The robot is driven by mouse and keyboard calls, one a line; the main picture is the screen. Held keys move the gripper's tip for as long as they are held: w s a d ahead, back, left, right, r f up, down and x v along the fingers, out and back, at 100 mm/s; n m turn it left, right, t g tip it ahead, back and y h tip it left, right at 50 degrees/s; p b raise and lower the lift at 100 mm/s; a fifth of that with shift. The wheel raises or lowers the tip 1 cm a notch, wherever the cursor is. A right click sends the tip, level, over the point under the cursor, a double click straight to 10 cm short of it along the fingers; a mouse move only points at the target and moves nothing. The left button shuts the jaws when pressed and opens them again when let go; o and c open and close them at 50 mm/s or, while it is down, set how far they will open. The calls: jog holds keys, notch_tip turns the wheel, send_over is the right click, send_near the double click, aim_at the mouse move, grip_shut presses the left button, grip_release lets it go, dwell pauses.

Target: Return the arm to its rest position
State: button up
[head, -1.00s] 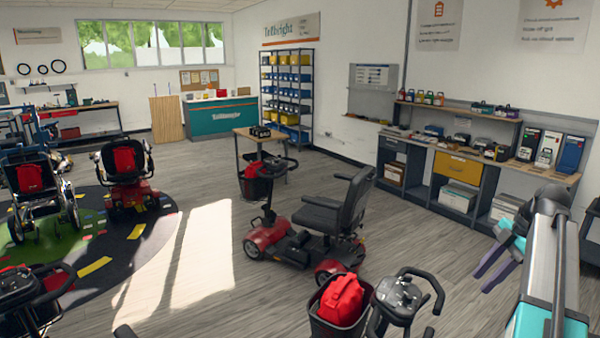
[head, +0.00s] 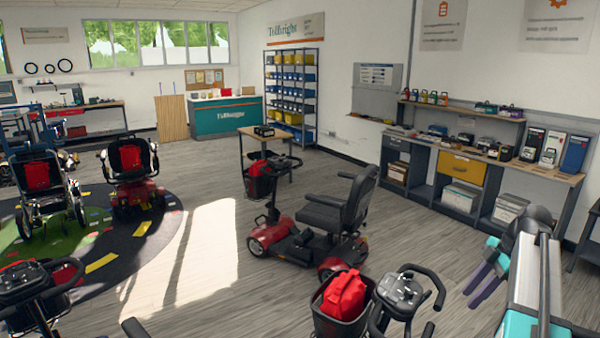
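My arm (head: 537,275) shows at the lower right of the head view, its pale and teal links folded close to my body. My gripper (head: 474,284) is at its left side, with two purple fingers pointing down and left. A narrow gap shows between the fingers, and I see nothing held in it. The gripper is over bare floor in the picture, apart from the scooters and the workbench.
A red scooter (head: 335,215) with a black seat stands in the middle. A scooter basket with a red bag (head: 344,296) is close in front, left of my gripper. A workbench (head: 475,160) runs along the right wall. Grey floor lies between them.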

jog(key=s+a+f+m+g, duration=0.1)
jog(key=s+a+f+m, duration=0.15)
jog(key=a+f, duration=0.65)
jog(key=s+a+f+m+g+h, duration=0.1)
jog(key=a+f+m, duration=0.25)
jog(key=f, duration=0.85)
jog(key=s+a+f+m+g, duration=0.2)
jog(key=a+f, duration=0.5)
jog(key=f, duration=0.4)
jog(key=s+a+f+m+g+h, duration=0.1)
jog(key=s+a+f+m, duration=0.1)
jog(key=s+a+f, duration=0.4)
jog(key=s+a+f+m+g+h, duration=0.1)
jog(key=s+a+f+m, duration=0.2)
jog(key=s+f, duration=0.65)
jog(key=s+a+f+m+h, duration=0.15)
jog(key=s+a+f, duration=0.3)
jog(key=s, duration=0.45)
notch_tip(320, 180, down, 10)
jog(key=b, duration=1)
jog(key=shift+s+f+g, duration=0.25)
jog(key=shift+s+g, duration=0.15)
